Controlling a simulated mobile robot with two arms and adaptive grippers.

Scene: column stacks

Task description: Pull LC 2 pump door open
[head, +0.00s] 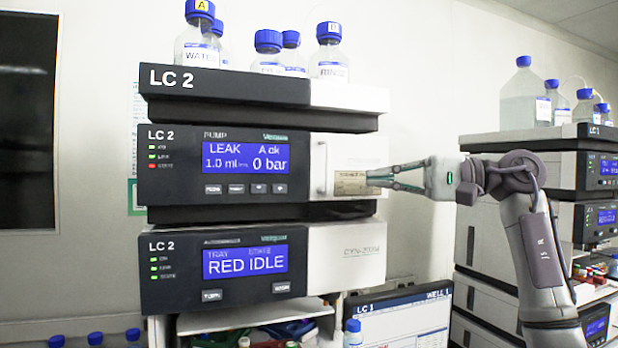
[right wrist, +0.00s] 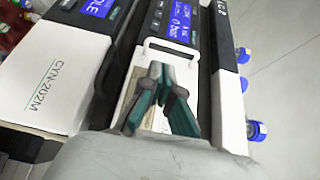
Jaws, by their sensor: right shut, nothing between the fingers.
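The LC 2 pump (head: 222,165) is the middle module of the left stack, with a lit blue screen reading LEAK and 0 bar. Its white door (head: 347,147) is the right part of the front and looks closed. A pale upright handle (head: 321,168) stands at the door's left edge; it also shows in the right wrist view (right wrist: 172,48). My right gripper (head: 368,178) is shut and empty in front of the door, right of the handle, over the tan label. In the right wrist view its fingertips (right wrist: 161,72) point toward the handle, apart from it. My left gripper is out of view.
Blue-capped bottles (head: 330,50) stand on the top tray (head: 225,84). The autosampler (head: 217,265) sits below the pump. A second stack (head: 490,190) with more bottles stands at the right, behind my right arm. A monitor (head: 403,318) stands low between the stacks.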

